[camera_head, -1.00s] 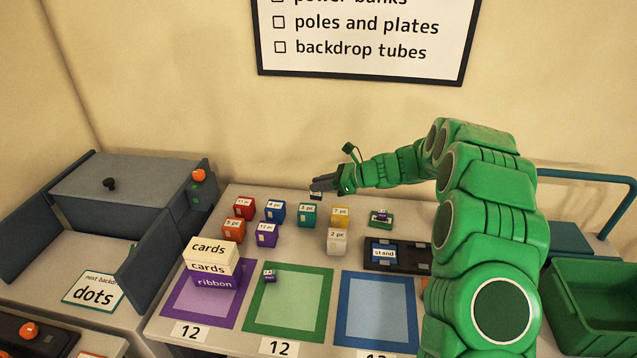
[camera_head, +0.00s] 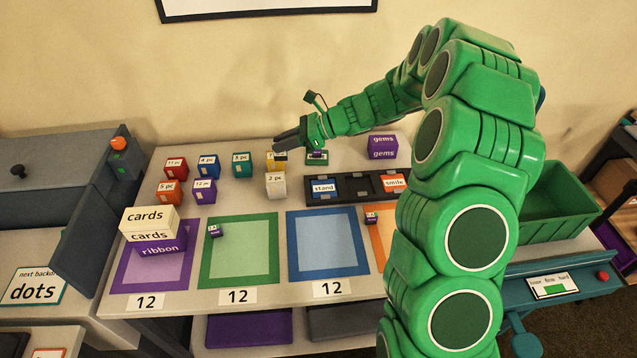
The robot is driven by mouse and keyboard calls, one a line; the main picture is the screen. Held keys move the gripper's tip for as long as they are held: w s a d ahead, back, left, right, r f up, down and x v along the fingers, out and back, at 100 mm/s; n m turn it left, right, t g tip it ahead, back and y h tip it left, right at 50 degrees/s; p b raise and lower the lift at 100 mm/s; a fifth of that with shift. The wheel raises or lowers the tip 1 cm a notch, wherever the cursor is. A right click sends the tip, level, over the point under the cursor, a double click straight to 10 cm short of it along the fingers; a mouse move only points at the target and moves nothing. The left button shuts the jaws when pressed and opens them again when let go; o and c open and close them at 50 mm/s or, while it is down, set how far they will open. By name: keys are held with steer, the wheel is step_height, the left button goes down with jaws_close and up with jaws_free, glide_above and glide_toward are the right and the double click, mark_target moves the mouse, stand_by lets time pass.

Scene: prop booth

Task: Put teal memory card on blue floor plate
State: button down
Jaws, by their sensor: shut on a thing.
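A teal block (camera_head: 242,165) with a white label stands in the back row of small coloured blocks on the table. I cannot tell if it is the memory card. The blue floor plate (camera_head: 294,245) lies flat at the front, between the green and orange plates, with nothing on it. My gripper (camera_head: 277,143) is above the back of the table, near the yellow block. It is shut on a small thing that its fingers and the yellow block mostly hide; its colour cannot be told.
A yellow block (camera_head: 283,163) and a white block (camera_head: 275,185) stand close below my gripper. A dark tray (camera_head: 352,198) lies behind the blue plate. Stacked boxes (camera_head: 152,224) stand on the purple plate, left. A small cube (camera_head: 214,231) sits on the green plate.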

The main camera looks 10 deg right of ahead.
steer(key=s+d+r+g, duration=0.1)
steer(key=s+d+r, duration=0.1)
steer(key=s+d, duration=1.2)
glide_above(329, 188)
steer(key=shift+n, duration=0.4)
steer(key=shift+w+f, duration=0.1)
steer(key=shift+f, duration=6.5)
steer(key=shift+f, duration=0.15)
steer(key=c, duration=1)
jaws_free()
steer(key=shift+c, duration=0.2)
